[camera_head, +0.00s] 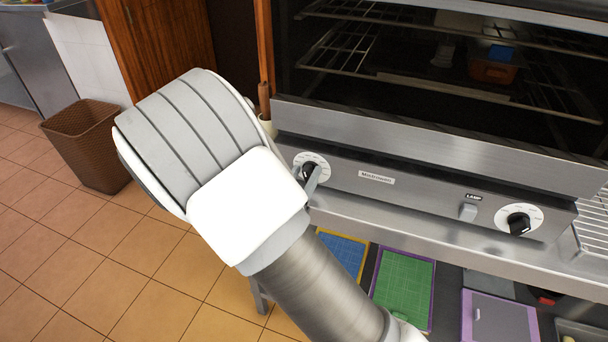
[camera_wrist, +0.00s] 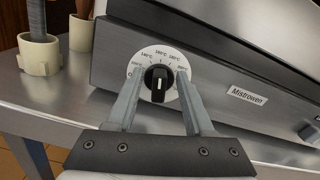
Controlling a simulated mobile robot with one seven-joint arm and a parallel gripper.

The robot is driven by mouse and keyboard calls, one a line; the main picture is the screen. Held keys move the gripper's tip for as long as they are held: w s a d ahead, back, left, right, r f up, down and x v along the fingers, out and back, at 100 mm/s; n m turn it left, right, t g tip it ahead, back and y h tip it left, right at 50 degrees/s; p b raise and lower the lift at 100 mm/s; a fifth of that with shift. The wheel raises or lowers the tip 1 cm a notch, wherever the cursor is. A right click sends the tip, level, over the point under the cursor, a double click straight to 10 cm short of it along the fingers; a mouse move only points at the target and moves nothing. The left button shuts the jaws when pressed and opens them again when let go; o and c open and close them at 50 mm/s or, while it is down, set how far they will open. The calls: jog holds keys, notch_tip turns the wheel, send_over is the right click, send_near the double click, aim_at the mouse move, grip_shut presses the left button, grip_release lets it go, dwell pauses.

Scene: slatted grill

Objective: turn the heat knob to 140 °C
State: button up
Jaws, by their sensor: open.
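The heat knob (camera_wrist: 158,84) is black with a white pointer mark, on a round white dial (camera_wrist: 148,56) printed with °C values. In the wrist view its mark points roughly straight up; the small figures are too blurred to read surely. My gripper (camera_wrist: 160,79) is open, with one grey finger on each side of the knob. I cannot tell whether either finger touches it. In the head view my arm and gripper partly cover the knob (camera_head: 307,171) at the left end of the steel control panel (camera_head: 400,190).
A second black knob (camera_head: 519,223) and a lamp switch (camera_head: 468,212) are at the panel's right. The grill's open chamber with wire racks (camera_head: 440,90) is above. Cream pots (camera_wrist: 39,54) holding utensils stand left of the grill. Coloured boards (camera_head: 405,285) lie below.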

grip_shut()
dwell(0.3)
jog(key=shift+r+n+p, duration=0.1)
jog(key=shift+n+p, duration=0.2)
jog(key=shift+p, duration=0.1)
jog(key=n+p, duration=0.2)
jog(key=shift+w+a+p, duration=0.1)
jog(key=shift+a+p, duration=0.05)
jog(key=shift+p, duration=0.25)
jog(key=shift+a+f+n+p, duration=0.1)
jog(key=shift+f+n+p, duration=0.05)
jog(key=shift+n+p, duration=0.6)
jog(key=shift+a+f+n+p, duration=0.1)
jog(key=shift+n+p, duration=0.55)
jog(key=shift+n, duration=0.2)
grip_release()
